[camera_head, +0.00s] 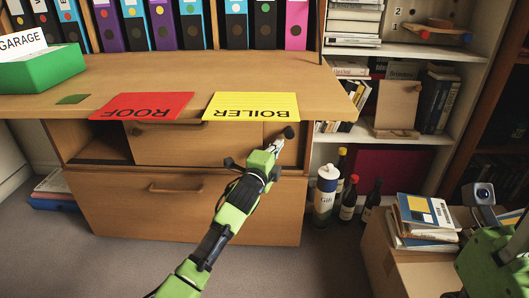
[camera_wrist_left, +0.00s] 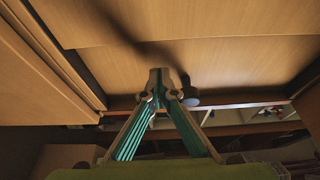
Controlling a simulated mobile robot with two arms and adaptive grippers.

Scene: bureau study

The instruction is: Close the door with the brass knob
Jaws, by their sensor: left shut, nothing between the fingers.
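The bureau's upper front has a wide wooden panel (camera_head: 198,146) with a bar handle, and a narrower panel at its right end. A small round knob (camera_head: 289,132) sits at the right end, just under the top; it looks dark here, and grey in the left wrist view (camera_wrist_left: 190,97). At the left end of this row is a dark open gap (camera_head: 104,149). My left gripper (camera_head: 277,146) is shut and empty, its tips close to the knob, to its left in the wrist view. I cannot tell whether they touch it or the panel.
A red ROOF folder (camera_head: 140,105) and a yellow BOILER folder (camera_head: 253,106) overhang the bureau's front edge. Below is a drawer (camera_head: 190,205). Bottles (camera_head: 348,198) stand on the floor to the right, near a cardboard box (camera_head: 400,270) with books. Floor before the drawer is clear.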

